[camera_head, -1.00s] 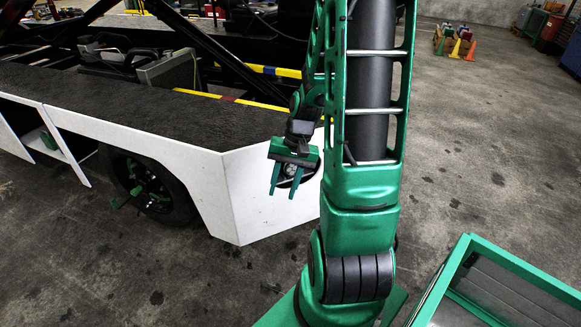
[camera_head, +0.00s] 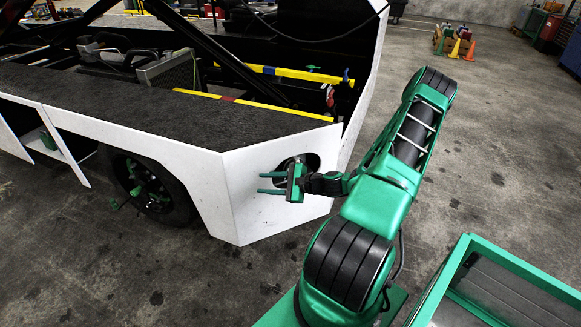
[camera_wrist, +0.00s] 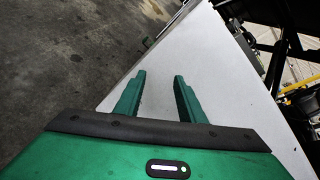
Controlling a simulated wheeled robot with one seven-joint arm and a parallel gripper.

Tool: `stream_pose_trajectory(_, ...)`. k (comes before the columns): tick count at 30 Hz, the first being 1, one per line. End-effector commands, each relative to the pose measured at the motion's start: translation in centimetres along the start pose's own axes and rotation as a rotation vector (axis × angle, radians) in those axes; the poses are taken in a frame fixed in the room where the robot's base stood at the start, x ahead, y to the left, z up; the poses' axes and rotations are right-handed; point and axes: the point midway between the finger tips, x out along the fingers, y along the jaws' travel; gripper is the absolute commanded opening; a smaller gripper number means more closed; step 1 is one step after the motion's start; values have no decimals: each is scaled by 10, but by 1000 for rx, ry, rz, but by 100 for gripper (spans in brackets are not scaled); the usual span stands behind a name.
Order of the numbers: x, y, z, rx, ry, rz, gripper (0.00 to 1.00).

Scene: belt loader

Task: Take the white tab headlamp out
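The white front corner panel (camera_head: 250,213) of the belt loader has a dark round lamp recess (camera_head: 312,161). My gripper is in front of the recess and hides much of it, so I cannot make out the headlamp or a white tab. My gripper (camera_head: 262,183) is open, its two green fingers pointing left along the panel. I cannot tell whether it touches the panel. In the wrist view my gripper (camera_wrist: 159,77) has a clear gap between the fingers, with only white panel (camera_wrist: 200,60) behind them. No headlamp shows there.
The loader's black deck (camera_head: 130,105) and yellow rails (camera_head: 290,72) lie above the panel. A wheel (camera_head: 152,185) is at left. A green-framed cart (camera_head: 510,263) stands at lower right. Cones (camera_head: 462,48) are far back.

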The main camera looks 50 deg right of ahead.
Motion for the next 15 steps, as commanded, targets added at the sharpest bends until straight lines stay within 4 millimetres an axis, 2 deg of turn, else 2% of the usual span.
stream_pose_trajectory(5,-12,-35,-36,244,-15,-275,36)
stream_pose_trajectory(9,-31,-59,-65,411,-27,-469,36)
stream_pose_trajectory(15,-62,-81,-103,605,-45,-693,36)
